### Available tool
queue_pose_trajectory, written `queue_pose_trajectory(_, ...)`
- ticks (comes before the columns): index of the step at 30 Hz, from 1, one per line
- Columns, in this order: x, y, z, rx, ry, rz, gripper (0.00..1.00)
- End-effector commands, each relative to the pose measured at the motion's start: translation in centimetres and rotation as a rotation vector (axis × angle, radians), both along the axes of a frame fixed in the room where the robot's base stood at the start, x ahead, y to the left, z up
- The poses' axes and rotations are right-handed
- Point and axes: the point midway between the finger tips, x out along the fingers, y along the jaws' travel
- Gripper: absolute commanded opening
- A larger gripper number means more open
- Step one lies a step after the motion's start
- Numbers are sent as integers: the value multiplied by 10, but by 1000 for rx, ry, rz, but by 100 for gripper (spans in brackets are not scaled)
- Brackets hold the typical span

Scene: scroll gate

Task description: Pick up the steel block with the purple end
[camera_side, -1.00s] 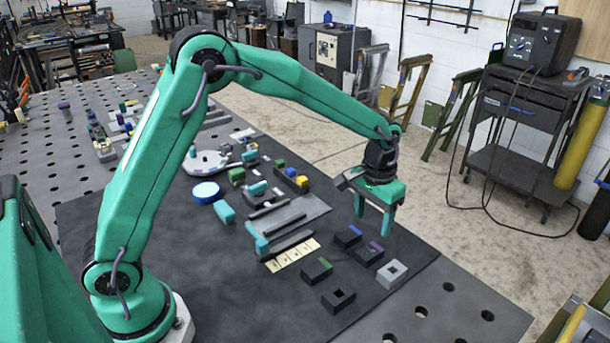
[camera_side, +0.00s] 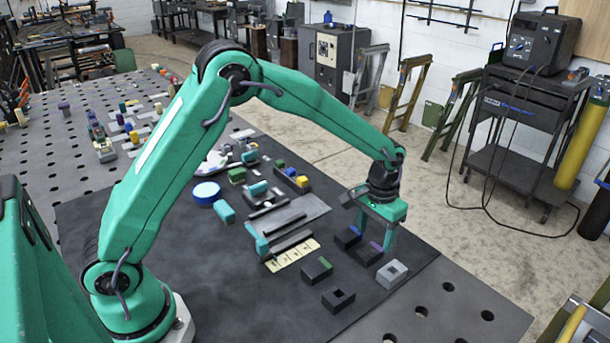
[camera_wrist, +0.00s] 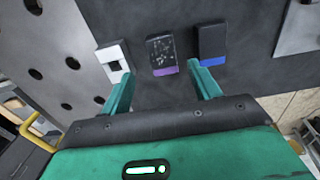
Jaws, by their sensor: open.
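The steel block with the purple end (camera_wrist: 162,56) lies on the dark mat, its purple end toward my gripper in the wrist view. In the side view the block (camera_side: 367,255) is dark and partly hidden by a finger. My gripper (camera_wrist: 161,88) is open and empty, with the block in line with the gap between its fingers. In the side view my gripper (camera_side: 373,236) is low over the mat, its fingers near the blue-ended and purple-ended blocks. I cannot tell whether the fingertips touch anything.
A blue-ended block (camera_wrist: 212,45) lies close to the right finger in the wrist view, and a grey block with a square hole (camera_wrist: 113,62) close to the left. A green-ended block (camera_side: 317,270) and a dark holed block (camera_side: 338,298) lie nearer the side camera.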

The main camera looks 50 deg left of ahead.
Motion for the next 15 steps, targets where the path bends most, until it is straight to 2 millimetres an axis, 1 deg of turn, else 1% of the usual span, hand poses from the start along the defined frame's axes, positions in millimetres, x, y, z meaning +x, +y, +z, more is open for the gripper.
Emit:
queue_pose_trajectory(5, -1, 2, -13, 1, 3, 1, 62)
queue_pose_trajectory(12, -2, 5, -40, 1, 3, 0, 62)
queue_pose_trajectory(15, -2, 5, -48, 1, 3, 0, 62)
